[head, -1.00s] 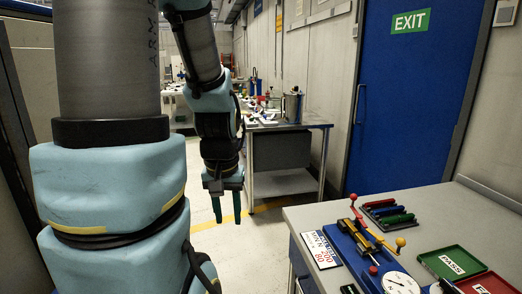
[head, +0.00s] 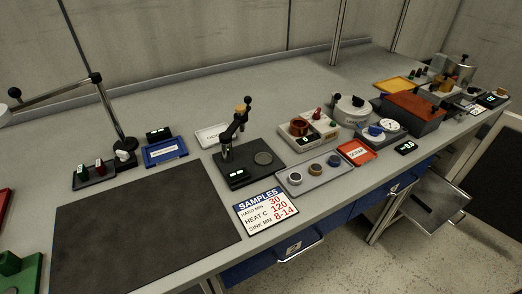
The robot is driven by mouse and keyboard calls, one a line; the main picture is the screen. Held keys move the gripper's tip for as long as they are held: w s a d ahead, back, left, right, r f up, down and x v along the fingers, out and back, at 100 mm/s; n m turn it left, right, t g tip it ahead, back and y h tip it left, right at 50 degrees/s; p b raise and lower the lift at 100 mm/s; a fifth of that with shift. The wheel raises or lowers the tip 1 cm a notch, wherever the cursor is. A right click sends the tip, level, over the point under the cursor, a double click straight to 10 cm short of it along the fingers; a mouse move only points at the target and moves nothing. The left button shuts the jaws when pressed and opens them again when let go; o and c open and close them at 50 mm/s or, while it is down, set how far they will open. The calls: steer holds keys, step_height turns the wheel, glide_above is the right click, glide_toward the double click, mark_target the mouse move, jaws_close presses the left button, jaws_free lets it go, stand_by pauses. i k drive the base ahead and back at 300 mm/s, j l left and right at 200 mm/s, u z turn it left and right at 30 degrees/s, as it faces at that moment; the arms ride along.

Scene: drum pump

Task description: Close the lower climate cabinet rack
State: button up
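No climate cabinet that I can clearly identify shows in the head view. A grey metal shelf or tray (head: 436,211) juts out below the bench's front edge at the right; I cannot tell whether it is the cabinet's lower rack. A dark panel (head: 500,165) stands to its right, partly cut off by the picture edge. My gripper and arm are out of view.
A long grey bench (head: 270,85) crosses the view, with a black mat (head: 140,235), a samples card (head: 265,212), a black press-like device (head: 245,150) and an orange box (head: 412,108). Blue drawers (head: 270,262) sit under its front edge. Floor (head: 340,255) shows clear at the lower right.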

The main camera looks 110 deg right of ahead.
mark_target(445, 198)
steer(key=k+z, duration=0.2)
steer(key=z, duration=1.2)
steer(key=i+l+z, duration=0.1)
steer(key=z, duration=3.6)
steer(key=i+l, duration=0.4)
steer(key=i, duration=0.25)
steer(key=i+l, duration=0.45)
steer(key=i, duration=0.15)
steer(key=i+l, duration=0.4)
steer(key=i, duration=0.25)
steer(key=i+u, duration=0.1)
steer(key=u, duration=0.3)
steer(key=l+u, duration=0.15)
steer(key=u, duration=0.25)
steer(key=i+l+u, duration=0.1)
steer(key=u, duration=0.35)
steer(key=l+u, duration=0.2)
steer(key=u, duration=0.65)
